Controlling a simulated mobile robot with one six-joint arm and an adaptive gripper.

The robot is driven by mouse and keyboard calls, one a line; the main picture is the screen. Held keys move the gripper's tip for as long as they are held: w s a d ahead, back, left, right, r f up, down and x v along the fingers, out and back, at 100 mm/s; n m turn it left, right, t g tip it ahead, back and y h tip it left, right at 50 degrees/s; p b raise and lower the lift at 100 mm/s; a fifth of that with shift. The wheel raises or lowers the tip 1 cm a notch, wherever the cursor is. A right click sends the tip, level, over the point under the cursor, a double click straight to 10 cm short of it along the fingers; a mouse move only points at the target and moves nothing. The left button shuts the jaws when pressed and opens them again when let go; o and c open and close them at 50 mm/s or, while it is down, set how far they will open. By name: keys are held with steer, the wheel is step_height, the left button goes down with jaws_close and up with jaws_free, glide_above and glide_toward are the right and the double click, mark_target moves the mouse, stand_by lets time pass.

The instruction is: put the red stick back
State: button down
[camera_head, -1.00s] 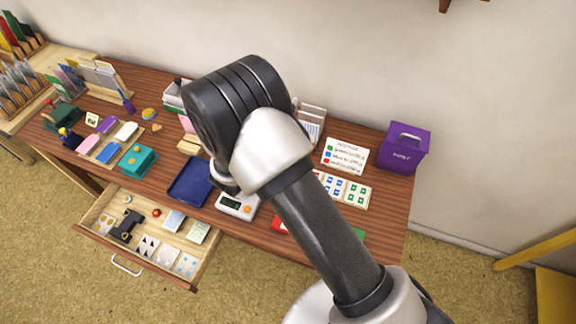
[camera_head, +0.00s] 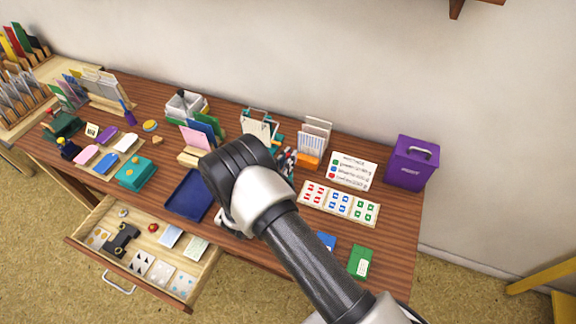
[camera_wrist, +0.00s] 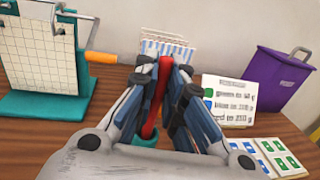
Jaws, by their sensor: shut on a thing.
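The red stick (camera_wrist: 153,105) stands roughly upright, slightly tilted, between the fingers of my gripper (camera_wrist: 166,68) in the wrist view. My gripper is shut on it. A small teal piece (camera_wrist: 146,140) shows at the stick's lower end, mostly hidden by my fingers. I cannot tell whether the stick is inside it, touching it or above it. In the head view my gripper (camera_head: 288,160) is near the back of the desk, partly hidden by my arm.
A teal flip-card stand (camera_wrist: 50,105) is to the left, with an orange-handled tool (camera_wrist: 101,57) beside it. A striped card rack (camera_wrist: 167,48) stands behind. A text card (camera_wrist: 230,97) and a purple box (camera_wrist: 274,76) are to the right. The desk drawer (camera_head: 150,281) is open.

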steer(key=shift+f, duration=1.3)
steer(key=shift+f+b, duration=0.15)
steer(key=shift+b, duration=0.25)
steer(key=c, duration=1.7)
jaws_free()
